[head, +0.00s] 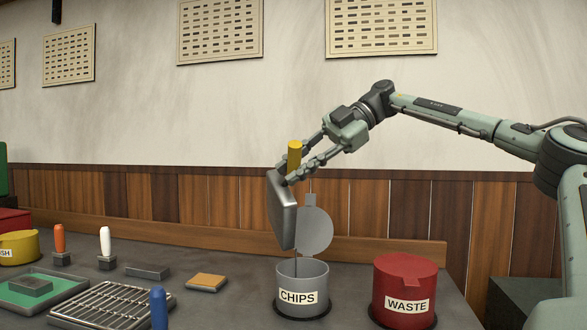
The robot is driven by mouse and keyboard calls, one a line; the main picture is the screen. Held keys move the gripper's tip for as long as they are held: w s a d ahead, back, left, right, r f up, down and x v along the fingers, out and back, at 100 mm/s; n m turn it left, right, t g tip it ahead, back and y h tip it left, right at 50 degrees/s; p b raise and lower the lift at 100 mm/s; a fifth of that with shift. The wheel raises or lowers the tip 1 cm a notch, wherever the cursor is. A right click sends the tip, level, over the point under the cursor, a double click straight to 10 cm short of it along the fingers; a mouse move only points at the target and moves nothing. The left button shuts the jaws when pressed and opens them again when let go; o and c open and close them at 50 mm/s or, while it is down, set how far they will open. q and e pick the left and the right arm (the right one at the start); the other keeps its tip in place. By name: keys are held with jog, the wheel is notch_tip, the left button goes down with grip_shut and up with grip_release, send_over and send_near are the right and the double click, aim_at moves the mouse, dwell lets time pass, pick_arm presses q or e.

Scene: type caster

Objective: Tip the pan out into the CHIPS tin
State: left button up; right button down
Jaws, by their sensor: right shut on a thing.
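My right gripper (291,170) is shut on the yellow handle (294,154) of a grey metal pan (280,211). The pan is tilted steeply, almost on edge, above the CHIPS tin (301,285). The grey tin stands upright on the worktop, and its round lid (314,232) is raised at the back. A thin dark streak shows between the pan's lower edge and the tin's mouth; I cannot tell what it is. The inside of the pan and most of the inside of the tin are hidden. My left gripper is out of the picture.
A red WASTE tin (405,287) with its lid shut stands to the right of the CHIPS tin. A wire rack (112,304), a green tray (38,287), a tan block (206,282) and several upright-handled tools are on the left. A low wooden ledge runs along the back.

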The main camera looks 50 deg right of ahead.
jog(key=shift+d, duration=0.15)
jog(key=shift+s+d+t+y, duration=0.3)
jog(key=shift+s+d+y, duration=0.1)
jog(key=shift+d+y, duration=0.1)
jog(key=shift+d+r+b, duration=0.1)
jog(key=shift+b, duration=0.2)
jog(key=shift+s+d+t+y+b, duration=0.3)
jog(key=shift+s+d+y+b, duration=0.1)
jog(key=shift+d, duration=0.2)
jog(key=shift+s+d, duration=0.1)
jog(key=shift+d, duration=0.05)
jog(key=shift+s+d+t+y+b, duration=0.3)
jog(key=shift+d+y+b, duration=0.1)
jog(key=shift+d+b, duration=0.15)
